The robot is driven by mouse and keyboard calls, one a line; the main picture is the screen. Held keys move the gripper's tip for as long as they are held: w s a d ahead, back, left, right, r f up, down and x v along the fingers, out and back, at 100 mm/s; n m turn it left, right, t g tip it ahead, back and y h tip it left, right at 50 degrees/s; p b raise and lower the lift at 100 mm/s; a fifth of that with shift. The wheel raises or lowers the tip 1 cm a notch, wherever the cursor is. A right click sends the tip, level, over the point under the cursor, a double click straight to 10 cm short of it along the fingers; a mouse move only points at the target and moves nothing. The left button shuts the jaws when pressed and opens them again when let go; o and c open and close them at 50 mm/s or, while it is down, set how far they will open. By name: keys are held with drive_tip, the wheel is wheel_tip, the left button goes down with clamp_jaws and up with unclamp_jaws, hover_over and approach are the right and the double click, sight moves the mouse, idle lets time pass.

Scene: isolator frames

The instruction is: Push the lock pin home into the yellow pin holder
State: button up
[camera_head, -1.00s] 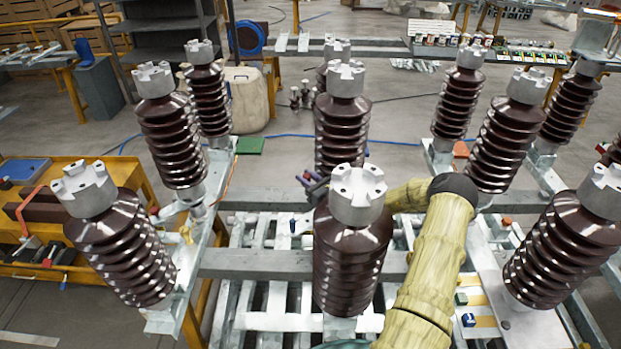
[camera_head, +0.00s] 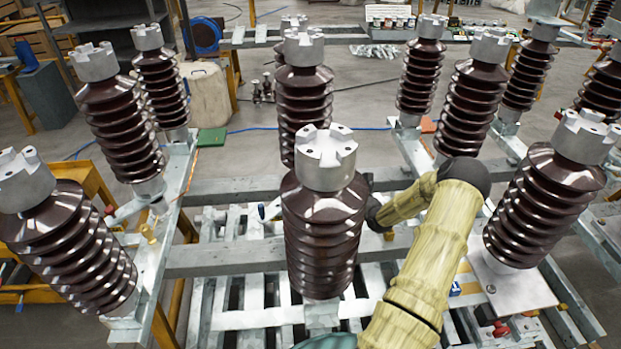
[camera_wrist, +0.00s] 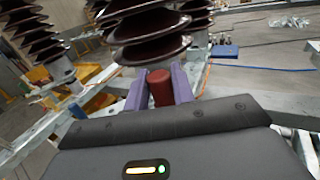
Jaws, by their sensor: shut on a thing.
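In the wrist view my gripper (camera_wrist: 159,73) has its purple fingers closed on the sides of a red-brown cylinder (camera_wrist: 160,90), which looks like the head of the lock pin. The rest of the pin is hidden. In the head view my fingers are hidden behind the middle front brown insulator (camera_head: 322,235). A small yellow part (camera_head: 149,233) on the left frame rail, close to a red-ended grey cylinder (camera_head: 124,210), may be a pin holder. I cannot tell whether it is the one for the held pin, nor whether that pin sits in a holder.
Tall ribbed insulators with grey caps surround my arm, including one at right (camera_head: 545,205) and one at left (camera_head: 65,250). Grey rails (camera_head: 230,258) and slats lie below. A green block (camera_head: 212,137) is on the floor behind.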

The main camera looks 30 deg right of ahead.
drive_tip(key=s+d+f+m+h+b, duration=0.2)
drive_tip(key=s+d+f+h+b, duration=0.2)
drive_tip(key=s+d, duration=0.2)
drive_tip(key=s+d+f+m+g+h+b, duration=0.1)
drive_tip(key=s+d+f+m+h+b, duration=0.2)
drive_tip(key=s+d, duration=0.3)
drive_tip(key=d+f+h+b, duration=0.1)
drive_tip(key=d, duration=0.4)
drive_tip(key=shift+s+f, duration=0.3)
drive_tip(key=shift+f, duration=0.1)
drive_tip(key=shift+w+f+b, duration=0.1)
drive_tip(key=shift+f+b, duration=2)
drive_tip(key=shift+f, duration=0.85)
drive_tip(key=shift+f+b, duration=1.7)
drive_tip(key=shift+f, duration=0.95)
drive_tip(key=o, duration=1.1)
drive_tip(key=shift+a, duration=0.1)
